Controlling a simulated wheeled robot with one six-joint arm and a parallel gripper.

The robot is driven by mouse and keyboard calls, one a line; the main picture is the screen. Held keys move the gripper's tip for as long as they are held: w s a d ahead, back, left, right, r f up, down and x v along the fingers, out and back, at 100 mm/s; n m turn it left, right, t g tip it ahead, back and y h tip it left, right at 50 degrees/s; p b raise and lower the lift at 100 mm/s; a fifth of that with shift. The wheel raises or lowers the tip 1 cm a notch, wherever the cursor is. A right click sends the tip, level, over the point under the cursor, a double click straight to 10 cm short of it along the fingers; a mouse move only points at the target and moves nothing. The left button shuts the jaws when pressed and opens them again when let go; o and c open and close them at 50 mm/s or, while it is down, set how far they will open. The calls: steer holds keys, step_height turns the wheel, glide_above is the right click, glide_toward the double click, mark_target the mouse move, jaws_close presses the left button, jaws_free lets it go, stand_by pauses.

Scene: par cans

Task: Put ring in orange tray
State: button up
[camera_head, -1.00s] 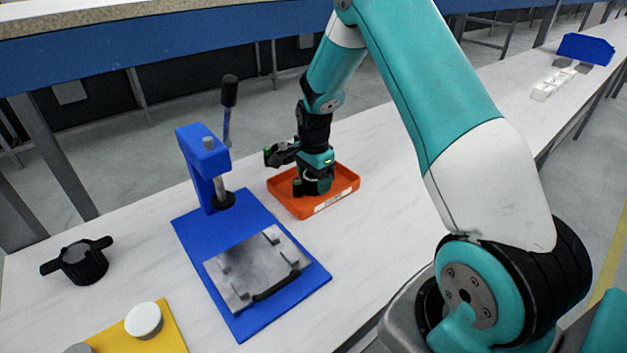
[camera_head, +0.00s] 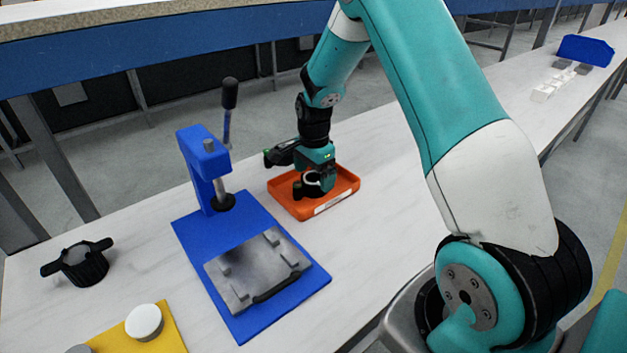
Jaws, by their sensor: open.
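The orange tray (camera_head: 349,188) lies on the white bench, to the right of the blue press. My gripper (camera_head: 312,187) points down inside the tray's outline, with its fingers open and low over the tray floor.
A blue press (camera_head: 205,170) with a black-knobbed lever stands just left of the tray, its metal plate (camera_head: 257,266) in front. A black handled part (camera_head: 78,262) sits far left. A white round cap (camera_head: 144,322) is on a yellow board. Bench right of the tray is clear.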

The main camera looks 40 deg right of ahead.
step_height(320, 180, up, 9)
steer(key=s+a+r+n, duration=0.4)
steer(key=a+r+n, duration=0.2)
steer(key=a, duration=0.3)
steer(key=s+a+r+n+y, duration=0.2)
steer(key=s+a+n, duration=0.6)
steer(key=s, duration=0.4)
steer(key=s+a+r+n+y, duration=0.2)
steer(key=s+a+r+n, duration=0.3)
steer(key=s+a+n, duration=0.3)
steer(key=s+n, duration=0.2)
steer(key=s, duration=0.2)
steer(key=shift+s+n+p, duration=0.15)
steer(key=shift+n+p, duration=0.15)
steer(key=shift+n, duration=0.1)
